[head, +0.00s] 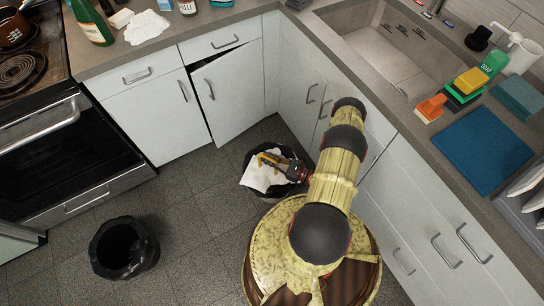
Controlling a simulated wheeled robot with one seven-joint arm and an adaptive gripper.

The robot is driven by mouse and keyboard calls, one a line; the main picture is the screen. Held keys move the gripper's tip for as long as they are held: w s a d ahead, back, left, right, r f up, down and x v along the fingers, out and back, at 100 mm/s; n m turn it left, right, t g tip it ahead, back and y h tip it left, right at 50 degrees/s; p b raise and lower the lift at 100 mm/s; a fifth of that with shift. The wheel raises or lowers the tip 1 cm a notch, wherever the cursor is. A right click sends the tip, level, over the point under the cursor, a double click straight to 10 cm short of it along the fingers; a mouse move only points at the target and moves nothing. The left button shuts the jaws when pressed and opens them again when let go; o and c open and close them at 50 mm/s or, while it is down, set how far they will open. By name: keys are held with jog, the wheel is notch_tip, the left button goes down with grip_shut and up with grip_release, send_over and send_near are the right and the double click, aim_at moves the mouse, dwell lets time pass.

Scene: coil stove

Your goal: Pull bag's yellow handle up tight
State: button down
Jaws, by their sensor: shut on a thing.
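A dark bag (256,154) with white material (258,178) in its mouth stands on the floor in front of the corner cabinets. A yellow handle (268,158) shows at the top of the white material. My gripper (282,166) is at the bag's top and shut on the yellow handle. My arm hides the bag's right side, and the fingertips are too small to see clearly.
A second bin (122,248) with a black liner stands on the floor at the lower left. A cabinet door (228,92) stands slightly ajar behind the bag. The oven (65,140) is at the left. The sink counter (440,125) runs along the right. Tiled floor (190,215) between the bins is clear.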

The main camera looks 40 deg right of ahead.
aim_at(268, 158)
jog(key=shift+r, duration=0.9)
jog(key=c, duration=1.8)
grip_release()
jog(key=shift+r, duration=0.1)
notch_tip(268, 158, up, 10)
jog(key=shift+s+d, duration=0.1)
